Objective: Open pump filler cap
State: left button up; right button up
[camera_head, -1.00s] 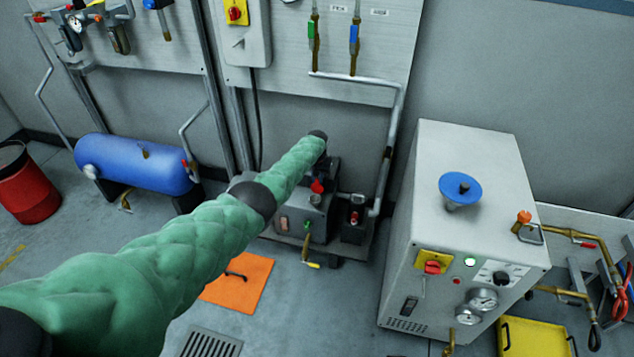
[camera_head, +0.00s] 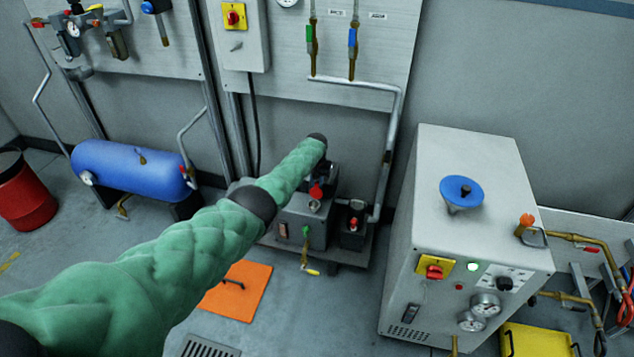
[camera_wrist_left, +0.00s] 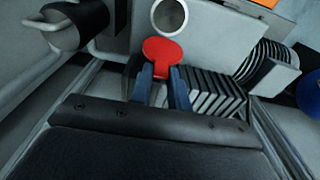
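The pump unit (camera_head: 293,222) is a grey box on a low stand at the wall. Its red filler cap (camera_head: 316,191) shows just above the pale filler neck (camera_head: 314,206). In the left wrist view the red cap (camera_wrist_left: 162,50) is a round disc between the two blue fingertips of my left gripper (camera_wrist_left: 161,78), which looks shut on it. The round white-rimmed filler opening (camera_wrist_left: 170,14) shows beside the cap, uncovered. In the head view my green-sleeved left arm reaches to the pump, and the gripper is small and dark there. My right gripper is not in view.
A grey cabinet (camera_head: 462,240) with a blue funnel (camera_head: 461,192) on top stands to the right. A blue tank (camera_head: 130,170) is at the left. A pipe (camera_head: 388,150) runs down right of the pump. An orange mat (camera_head: 238,292) lies on open floor.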

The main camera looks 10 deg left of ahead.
pick_arm(q)
jog(key=o, duration=0.4)
jog(key=shift+c, duration=0.2)
notch_tip(320, 180, up, 2)
jog(key=shift+r+p, duration=0.2)
jog(key=shift+p, duration=0.4)
jog(key=r, duration=0.4)
jog(key=shift+s, duration=0.2)
jog(key=shift+s+r+p, duration=0.1)
jog(key=shift+r+p, duration=0.2)
jog(key=shift+r, duration=0.4)
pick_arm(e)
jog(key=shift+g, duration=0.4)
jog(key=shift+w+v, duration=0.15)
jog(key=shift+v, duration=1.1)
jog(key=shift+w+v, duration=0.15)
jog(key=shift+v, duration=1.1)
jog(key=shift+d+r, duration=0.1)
